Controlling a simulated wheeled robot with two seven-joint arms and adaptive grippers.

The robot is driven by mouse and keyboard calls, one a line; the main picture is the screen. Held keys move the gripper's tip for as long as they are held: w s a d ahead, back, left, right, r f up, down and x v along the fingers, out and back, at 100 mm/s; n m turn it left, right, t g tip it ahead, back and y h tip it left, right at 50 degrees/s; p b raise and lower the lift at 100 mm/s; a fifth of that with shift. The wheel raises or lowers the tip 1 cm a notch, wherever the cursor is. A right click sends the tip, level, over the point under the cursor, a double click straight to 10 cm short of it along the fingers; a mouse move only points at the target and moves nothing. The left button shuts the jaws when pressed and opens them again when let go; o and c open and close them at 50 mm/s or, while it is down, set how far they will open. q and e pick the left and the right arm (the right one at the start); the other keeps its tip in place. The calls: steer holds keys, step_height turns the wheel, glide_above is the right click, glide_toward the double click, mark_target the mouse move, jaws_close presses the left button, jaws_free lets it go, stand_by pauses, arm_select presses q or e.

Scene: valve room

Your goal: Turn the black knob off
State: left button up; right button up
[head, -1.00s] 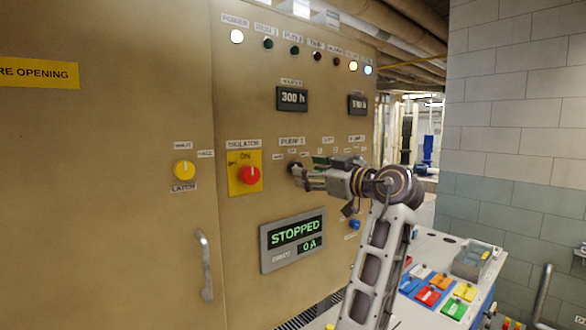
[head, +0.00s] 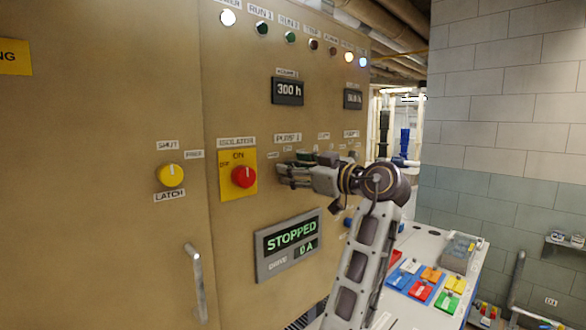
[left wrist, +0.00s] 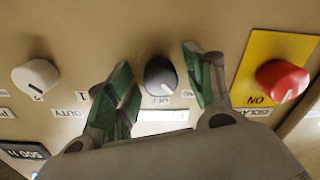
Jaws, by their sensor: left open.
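The black knob (left wrist: 160,76) shows in the left wrist view, on the tan panel between my left gripper's two fingers. Its pale pointer mark slants down and right in that view, close to a small label that seems to read OFF. My left gripper (left wrist: 157,62) is open, with a green-padded finger on each side of the knob and a visible gap to each. In the head view my left gripper (head: 283,174) is up against the panel and hides the knob. My right gripper is not in view.
The red isolator knob (head: 243,177) on its yellow plate (head: 225,185) is close beside my fingers. A white knob (left wrist: 36,77) is on the other side. A STOPPED display (head: 290,240) is below, and a bench (head: 400,305) with coloured blocks stands at right.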

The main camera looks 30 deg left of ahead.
arm_select(q)
steer(key=shift+d, duration=0.1)
steer(key=c, duration=1)
steer(key=shift+c, duration=0.2)
steer(key=shift+r+m, duration=0.1)
steer(key=shift+m, duration=4.3)
steer(key=o, duration=1)
